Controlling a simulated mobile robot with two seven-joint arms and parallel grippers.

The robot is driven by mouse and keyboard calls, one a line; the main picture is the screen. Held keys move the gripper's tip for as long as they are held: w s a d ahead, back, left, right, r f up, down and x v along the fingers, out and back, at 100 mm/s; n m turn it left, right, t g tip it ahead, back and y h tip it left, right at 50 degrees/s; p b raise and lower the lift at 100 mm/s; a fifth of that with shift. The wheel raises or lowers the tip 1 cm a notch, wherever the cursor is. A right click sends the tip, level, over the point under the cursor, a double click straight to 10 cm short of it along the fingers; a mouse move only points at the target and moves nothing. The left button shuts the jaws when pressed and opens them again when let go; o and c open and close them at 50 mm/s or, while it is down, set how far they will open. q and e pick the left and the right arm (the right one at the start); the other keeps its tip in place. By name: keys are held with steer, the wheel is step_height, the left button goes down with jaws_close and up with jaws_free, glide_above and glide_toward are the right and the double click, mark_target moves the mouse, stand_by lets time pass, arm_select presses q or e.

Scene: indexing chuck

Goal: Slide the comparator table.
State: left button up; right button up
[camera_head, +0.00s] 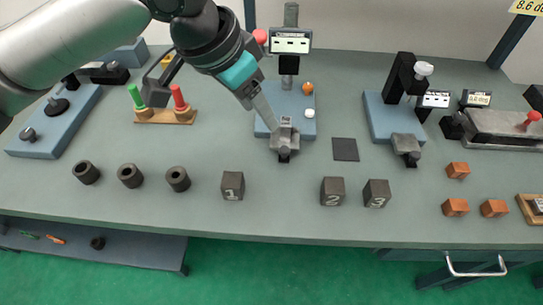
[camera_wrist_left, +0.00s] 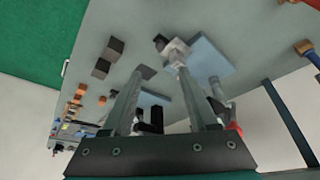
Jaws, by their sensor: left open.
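A blue base (camera_head: 265,103) at the back centre of the bench bears a post with a display box (camera_head: 290,41) and two small knobs. A small grey block with a dark front end (camera_head: 284,146) sits at its front edge; I take this as the comparator table, but cannot be sure. It also shows in the left wrist view (camera_wrist_left: 172,47), beyond the fingers. My left gripper (camera_head: 272,123) is open and empty, reaching down over the base close behind the block. I cannot tell whether it touches. In the wrist view its fingers (camera_wrist_left: 159,73) stand apart. My right gripper is not in view.
A second gauge stand (camera_head: 380,120) with its own grey block (camera_head: 406,148) stands to the right, past a dark square pad (camera_head: 345,149). Numbered dark blocks (camera_head: 232,186) and black rings (camera_head: 130,175) line the front. Red and green pegs (camera_head: 165,115) stand left, under my arm.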

mark_target(284, 149)
arm_select(q)
steer(key=b+x, duration=0.4)
steer(key=x, duration=0.9)
steer(key=shift+w+d+f, duration=0.1)
steer(key=shift+f, duration=0.25)
steer(key=shift+w+d+f, duration=0.2)
steer(key=shift+f, duration=0.4)
jaws_close()
